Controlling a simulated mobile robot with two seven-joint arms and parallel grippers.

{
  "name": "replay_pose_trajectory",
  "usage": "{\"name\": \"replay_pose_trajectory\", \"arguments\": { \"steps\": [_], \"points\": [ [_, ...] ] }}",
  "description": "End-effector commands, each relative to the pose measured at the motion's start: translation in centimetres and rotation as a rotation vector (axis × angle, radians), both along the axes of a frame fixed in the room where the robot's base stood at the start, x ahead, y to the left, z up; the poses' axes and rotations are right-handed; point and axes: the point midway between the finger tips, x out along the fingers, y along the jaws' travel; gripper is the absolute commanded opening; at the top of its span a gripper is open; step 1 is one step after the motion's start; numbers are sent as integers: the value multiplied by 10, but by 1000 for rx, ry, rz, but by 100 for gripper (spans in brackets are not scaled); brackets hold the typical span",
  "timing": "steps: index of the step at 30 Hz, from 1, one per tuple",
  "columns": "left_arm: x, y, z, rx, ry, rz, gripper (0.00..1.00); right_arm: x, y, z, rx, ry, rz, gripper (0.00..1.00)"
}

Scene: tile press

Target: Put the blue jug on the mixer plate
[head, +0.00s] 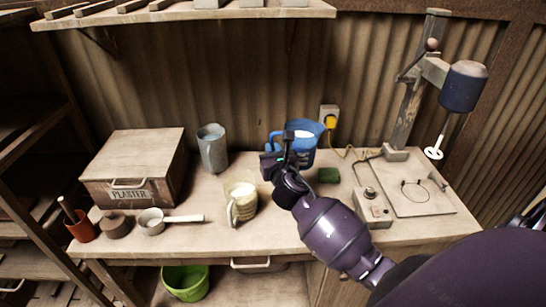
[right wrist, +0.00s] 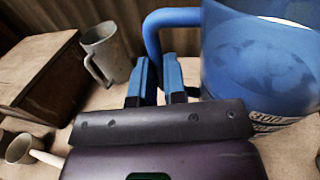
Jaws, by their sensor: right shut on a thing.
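The blue jug (head: 308,136) is at the back middle of the bench, upright, with white contents inside. Whether its base touches the bench is hidden by my right arm. It fills the right of the right wrist view (right wrist: 260,65). My right gripper (head: 284,150) is shut on the jug's handle, at the jug's left side; the fingers show close together in the right wrist view (right wrist: 157,78). The mixer plate (head: 420,204) is a flat pale board at the bench's right, below the mixer (head: 463,87) and its white stirrer (head: 434,153). My left gripper is not in view.
A patterned jug (head: 242,196) and grey jug (head: 212,148) stand left of my gripper. A green sponge (head: 328,175) and a control box (head: 373,207) lie between the jug and the plate. A cable from the yellow plug (head: 331,122) runs along the back. A plaster box (head: 135,165) stands left.

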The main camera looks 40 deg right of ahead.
Motion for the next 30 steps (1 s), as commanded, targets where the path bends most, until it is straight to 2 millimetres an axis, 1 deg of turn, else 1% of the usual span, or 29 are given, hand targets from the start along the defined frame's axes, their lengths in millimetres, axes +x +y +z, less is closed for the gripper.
{"name": "replay_pose_trajectory", "arguments": {
  "steps": [1, 10, 23, 26, 30],
  "points": [
    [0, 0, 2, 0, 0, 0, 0, 1, 0, 9, -4, -5, 2, 0],
    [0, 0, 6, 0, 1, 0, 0, 1, 0, 35, -4, -6, 1, 0],
    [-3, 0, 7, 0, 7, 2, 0, 1, 1, 55, -4, -5, 4, 0],
    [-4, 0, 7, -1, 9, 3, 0, 0, 5, 63, -4, -6, 15, 0],
    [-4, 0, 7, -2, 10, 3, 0, -4, 23, 74, -4, -6, 56, 0]
  ]
}}
